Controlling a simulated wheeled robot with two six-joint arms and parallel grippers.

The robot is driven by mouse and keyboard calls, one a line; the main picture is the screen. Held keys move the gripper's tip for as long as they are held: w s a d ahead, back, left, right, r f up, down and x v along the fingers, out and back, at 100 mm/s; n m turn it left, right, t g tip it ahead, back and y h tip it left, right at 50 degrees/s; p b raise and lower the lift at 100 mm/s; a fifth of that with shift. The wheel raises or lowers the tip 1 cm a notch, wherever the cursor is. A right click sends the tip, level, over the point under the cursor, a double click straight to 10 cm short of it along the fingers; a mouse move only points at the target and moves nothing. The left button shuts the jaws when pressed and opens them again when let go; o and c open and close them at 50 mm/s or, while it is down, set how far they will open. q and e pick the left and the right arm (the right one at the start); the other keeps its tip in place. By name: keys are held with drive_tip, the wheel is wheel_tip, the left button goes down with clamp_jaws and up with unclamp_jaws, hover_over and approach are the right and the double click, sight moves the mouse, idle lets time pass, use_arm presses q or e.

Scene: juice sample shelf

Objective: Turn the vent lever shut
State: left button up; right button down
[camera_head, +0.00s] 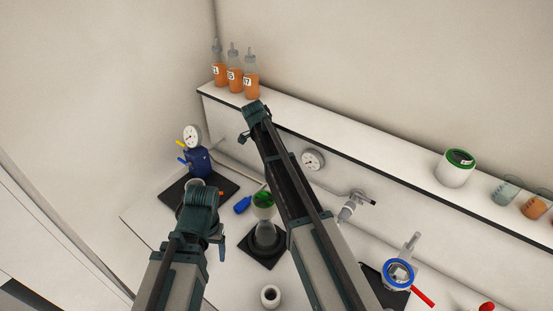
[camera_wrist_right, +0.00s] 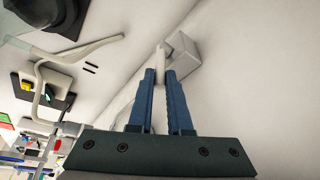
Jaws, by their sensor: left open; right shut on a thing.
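In the right wrist view my right gripper (camera_wrist_right: 160,75) has its two blue fingers closed around a pale lever-like bar (camera_wrist_right: 160,50), which joins a grey block (camera_wrist_right: 184,58) on a pale surface. I take this bar to be the vent lever, but no label shows. In the head view my right gripper (camera_head: 254,113) is at the shelf's front edge; its fingers and the bar are hidden there. My left gripper (camera_head: 203,198) is open above the bench at left, its fingers mostly hidden behind its wrist.
A blue pump with a gauge (camera_head: 199,162) stands on a black mat left. A flask (camera_head: 266,238) stands between my arms. Orange bottles (camera_head: 234,78) and a green-lidded jar (camera_head: 456,168) stand on the shelf. A red-handled device with a blue ring (camera_head: 398,274) is at right.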

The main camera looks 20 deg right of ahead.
drive_tip(key=shift+s+d+f+m+t+y+b, duration=0.15)
drive_tip(key=shift+s+d+f+t+y+b, duration=0.15)
drive_tip(key=shift+s+t+y, duration=0.4)
drive_tip(key=shift+s+d+f+m+t+y+b, duration=0.2)
drive_tip(key=shift+s+d+t+y, duration=0.25)
drive_tip(key=shift+t, duration=0.45)
drive_tip(key=shift+s+d+f+m+t+y+b, duration=0.15)
drive_tip(key=shift+s+d+t+y+b, duration=0.2)
drive_tip(key=shift+t+y, duration=0.4)
drive_tip(key=c, duration=0.8)
unclamp_jaws()
drive_tip(key=shift+c, duration=0.2)
drive_tip(key=shift+r, duration=0.1)
